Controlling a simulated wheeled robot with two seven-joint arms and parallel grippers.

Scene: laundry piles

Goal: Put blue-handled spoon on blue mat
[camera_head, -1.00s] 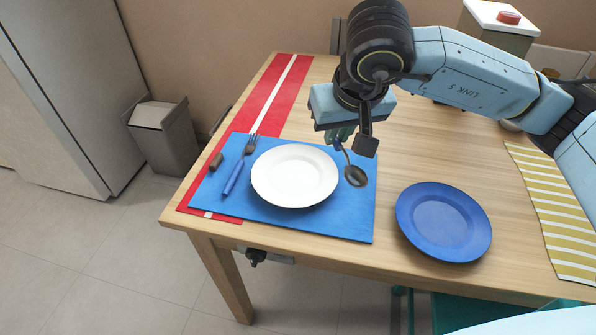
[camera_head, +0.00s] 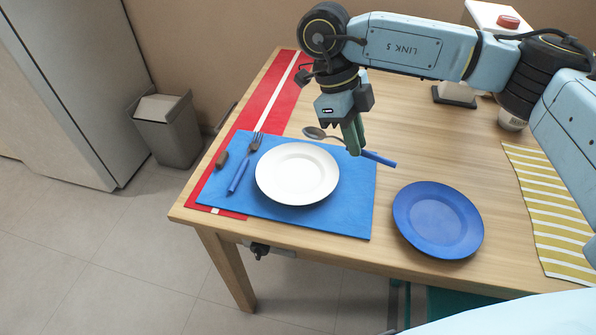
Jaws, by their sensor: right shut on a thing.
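The blue-handled spoon (camera_head: 380,159) is held in my right gripper (camera_head: 354,142), which is shut on it. Its metal bowl (camera_head: 314,132) points left and its blue handle points right. The spoon appears to be above the back right part of the blue mat (camera_head: 345,221); the handle end reaches past the mat's right edge in the picture. I cannot tell exactly how high it is. A white plate (camera_head: 297,173) and a blue-handled fork (camera_head: 245,164) lie on the mat. My left gripper is not in view.
A small brown object (camera_head: 221,159) lies at the mat's left side. A blue plate (camera_head: 438,220) is right of the mat. A red and white runner (camera_head: 270,100) lies behind the mat, and a yellow striped cloth (camera_head: 555,210) lies at the right. Bare wood (camera_head: 430,140) is free between.

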